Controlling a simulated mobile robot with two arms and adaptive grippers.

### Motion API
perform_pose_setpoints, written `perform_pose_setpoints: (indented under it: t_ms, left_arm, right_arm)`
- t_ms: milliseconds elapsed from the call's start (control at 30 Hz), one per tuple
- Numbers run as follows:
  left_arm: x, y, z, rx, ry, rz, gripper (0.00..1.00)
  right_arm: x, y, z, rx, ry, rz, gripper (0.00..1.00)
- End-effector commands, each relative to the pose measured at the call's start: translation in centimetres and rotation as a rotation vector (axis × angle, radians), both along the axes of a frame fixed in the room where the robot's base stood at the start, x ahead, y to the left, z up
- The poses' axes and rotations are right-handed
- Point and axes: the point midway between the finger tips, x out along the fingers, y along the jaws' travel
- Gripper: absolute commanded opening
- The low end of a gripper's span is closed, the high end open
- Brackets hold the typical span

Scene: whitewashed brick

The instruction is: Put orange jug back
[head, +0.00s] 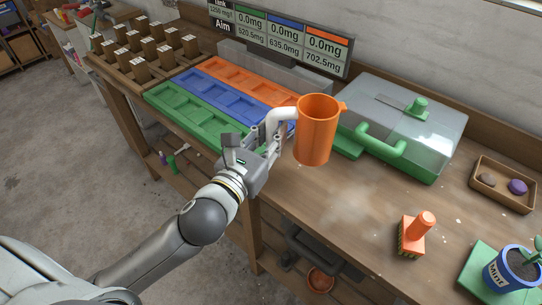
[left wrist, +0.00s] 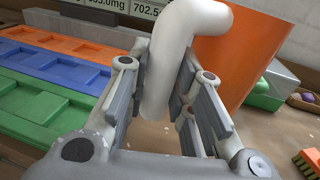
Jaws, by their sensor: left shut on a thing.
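The orange jug (head: 316,132) is upright in the head view, in front of the coloured trays and left of the green-based box. Its white handle (head: 277,122) points left. My left gripper (head: 273,150) is shut on this handle; the left wrist view shows the handle (left wrist: 172,60) between the two fingers (left wrist: 165,110). The orange body (left wrist: 240,60) also fills the upper right of that view. I cannot tell whether the jug's base touches the bench. My right gripper is not in view.
Green (head: 197,112), blue (head: 238,92) and orange (head: 258,75) trays lie behind the gripper. A clear-lidded green box (head: 433,150) stands right of the jug. An orange brush (head: 411,238) and a mint pot (head: 510,270) are at the right. The bench front middle is clear.

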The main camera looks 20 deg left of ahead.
Motion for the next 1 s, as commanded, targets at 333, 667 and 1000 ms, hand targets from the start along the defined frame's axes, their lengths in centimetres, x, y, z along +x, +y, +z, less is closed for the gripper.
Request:
perform_pose_setpoints:
  t_ms: [333, 667, 1000]
  left_arm:
    - [3.3, 1.3, -4.5, -0.005, 0.002, -0.003, 0.00]
    - [3.8, 1.6, -8.1, -0.007, 0.004, -0.001, 0.00]
    - [3.8, 1.6, -8.4, -0.004, 0.002, -0.003, 0.00]
  right_arm:
    - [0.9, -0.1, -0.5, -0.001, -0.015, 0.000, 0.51]
    - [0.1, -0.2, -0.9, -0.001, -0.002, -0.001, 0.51]
    - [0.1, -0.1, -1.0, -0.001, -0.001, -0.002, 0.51]
